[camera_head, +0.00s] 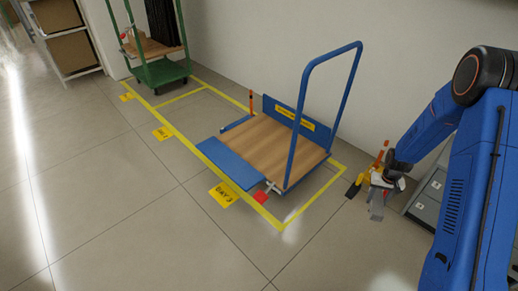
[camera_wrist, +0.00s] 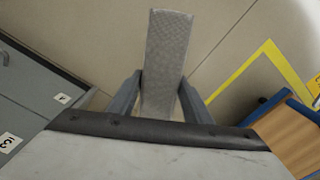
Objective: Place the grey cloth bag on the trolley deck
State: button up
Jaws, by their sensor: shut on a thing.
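The grey cloth bag (camera_wrist: 166,58) is a narrow, textured grey piece between the two fingers of my gripper (camera_wrist: 160,92) in the wrist view. My gripper is shut on it. In the head view my gripper (camera_head: 386,181) is at the right, with the grey bag (camera_head: 376,207) hanging below it, above the floor. The trolley deck (camera_head: 262,142) is a bare wood board with a blue frame and tall blue handle, left of my gripper and apart from it. Part of the deck (camera_wrist: 289,138) shows at lower right in the wrist view.
A blue flap (camera_head: 230,163) sticks out on the trolley's left side. Yellow floor lines (camera_head: 310,201) surround the trolley. A grey drawer cabinet (camera_head: 427,209) stands by my arm. A green trolley (camera_head: 160,72) stands farther back. The floor at front left is clear.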

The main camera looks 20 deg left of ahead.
aim_at(260, 141)
jog(key=l+u, duration=0.15)
jog(key=u, duration=0.25)
jog(key=l+u, duration=0.15)
jog(key=u, duration=0.2)
jog(key=l+u, duration=0.15)
jog(key=u, duration=0.25)
jog(key=i+l+u, duration=0.25)
jog(key=i, duration=0.3)
jog(key=i+l, duration=0.1)
jog(key=i, duration=1.05)
